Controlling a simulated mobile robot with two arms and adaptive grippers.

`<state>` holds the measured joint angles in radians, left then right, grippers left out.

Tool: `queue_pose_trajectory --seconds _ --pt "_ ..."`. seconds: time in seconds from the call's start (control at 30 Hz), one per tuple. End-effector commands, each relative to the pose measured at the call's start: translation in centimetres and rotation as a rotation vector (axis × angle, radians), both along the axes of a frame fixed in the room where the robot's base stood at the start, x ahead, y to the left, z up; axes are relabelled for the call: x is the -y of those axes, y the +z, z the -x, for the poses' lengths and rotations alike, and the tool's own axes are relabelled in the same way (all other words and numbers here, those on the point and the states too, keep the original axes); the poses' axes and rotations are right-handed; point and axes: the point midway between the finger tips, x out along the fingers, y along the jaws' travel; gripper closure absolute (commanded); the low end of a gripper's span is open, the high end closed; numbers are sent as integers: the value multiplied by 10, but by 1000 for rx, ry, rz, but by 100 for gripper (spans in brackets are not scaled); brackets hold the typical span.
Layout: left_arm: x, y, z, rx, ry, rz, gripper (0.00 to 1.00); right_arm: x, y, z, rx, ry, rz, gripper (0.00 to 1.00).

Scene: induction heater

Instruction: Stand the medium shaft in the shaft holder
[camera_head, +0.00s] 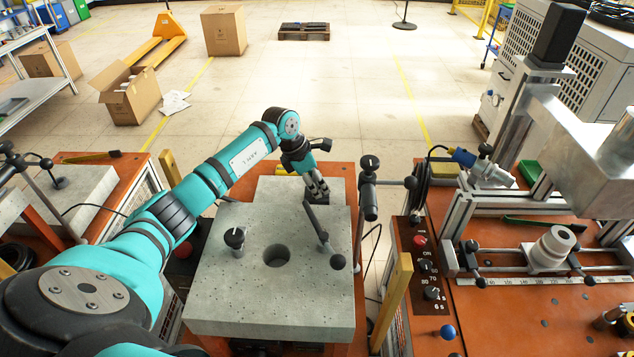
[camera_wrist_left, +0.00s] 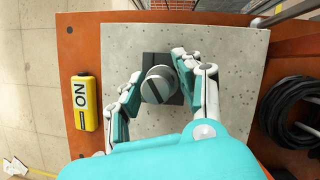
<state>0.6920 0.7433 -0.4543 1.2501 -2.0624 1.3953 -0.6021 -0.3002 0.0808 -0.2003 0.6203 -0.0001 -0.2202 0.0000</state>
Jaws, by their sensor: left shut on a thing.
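My left gripper (camera_head: 316,188) is at the far end of the grey stone slab, pointing down. In the left wrist view, its fingers (camera_wrist_left: 158,88) are shut on the medium shaft (camera_wrist_left: 158,84), seen end-on as a round grey top with a dark band. The shaft looks upright. A dark square block (camera_wrist_left: 153,60), which seems to be the shaft holder, lies directly under it; its edge also shows in the head view (camera_head: 325,206). I cannot tell whether the shaft's lower end is inside the block or above it. My right gripper is not in view.
The grey slab (camera_head: 212,308) has a round hole (camera_head: 277,255) and a black-capped post (camera_head: 236,240). A ball-ended rod (camera_head: 318,226) leans close to my gripper. A dark clamp post (camera_head: 369,188) stands to the right. A yellow switch box (camera_wrist_left: 85,102) and coiled black cable (camera_wrist_left: 292,112) flank the slab.

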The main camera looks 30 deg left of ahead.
Motion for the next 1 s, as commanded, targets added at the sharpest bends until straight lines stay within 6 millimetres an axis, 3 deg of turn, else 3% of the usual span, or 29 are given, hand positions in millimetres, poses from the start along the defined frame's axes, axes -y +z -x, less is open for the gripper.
queue_pose_trajectory --seconds 0.27,0.3,0.47,0.77,1.0 --pt "0 -7 -1 3 1 0 100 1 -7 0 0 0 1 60" --pt "0 -5 -1 3 1 0 61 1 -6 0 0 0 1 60" --pt "0 -5 -1 3 1 0 40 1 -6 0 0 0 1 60" --pt "-1 -6 1 -1 0 -1 39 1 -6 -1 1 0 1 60" --pt "-10 25 9 4 0 -5 39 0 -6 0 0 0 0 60"
